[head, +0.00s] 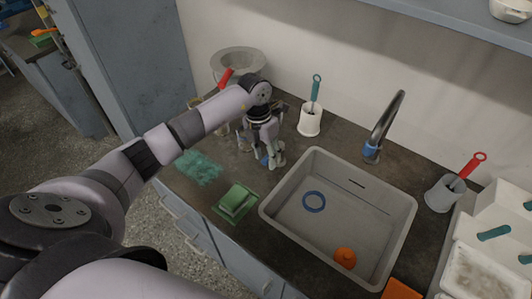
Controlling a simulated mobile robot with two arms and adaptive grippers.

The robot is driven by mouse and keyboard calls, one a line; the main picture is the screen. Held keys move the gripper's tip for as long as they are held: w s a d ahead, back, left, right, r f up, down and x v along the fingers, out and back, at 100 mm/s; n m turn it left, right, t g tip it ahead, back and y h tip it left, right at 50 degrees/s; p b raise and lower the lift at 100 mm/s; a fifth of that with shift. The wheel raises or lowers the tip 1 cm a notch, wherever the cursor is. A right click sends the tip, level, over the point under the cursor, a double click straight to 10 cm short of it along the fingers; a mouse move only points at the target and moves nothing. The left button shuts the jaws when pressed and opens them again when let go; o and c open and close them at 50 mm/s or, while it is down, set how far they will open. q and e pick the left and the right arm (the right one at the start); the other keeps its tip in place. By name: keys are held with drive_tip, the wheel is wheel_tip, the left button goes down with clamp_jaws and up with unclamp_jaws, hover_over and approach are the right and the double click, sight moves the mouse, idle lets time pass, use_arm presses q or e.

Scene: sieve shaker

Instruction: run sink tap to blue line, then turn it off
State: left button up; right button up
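The grey sink basin (402,222) is set into the dark counter. A blue ring (314,202) and an orange round thing (345,257) are in it. No water shows in it, and I cannot make out a blue line for certain. The tap (383,124) stands behind the basin's back rim, with a dark curved spout and a blue part at its foot. My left gripper (271,162) points down over the counter, left of the basin and well apart from the tap. Something blue shows at its fingers; I cannot tell if it is held. My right gripper is out of view.
A white holder (310,121) with a teal-handled tool stands behind my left gripper. A grey cup (442,194) with a red-handled tool stands right of the tap. A green block (235,203) and teal netting (198,168) lie left of the basin. A shelf hangs above.

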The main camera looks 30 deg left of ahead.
use_arm(q)
drive_tip(key=shift+c, duration=0.4)
clamp_jaws()
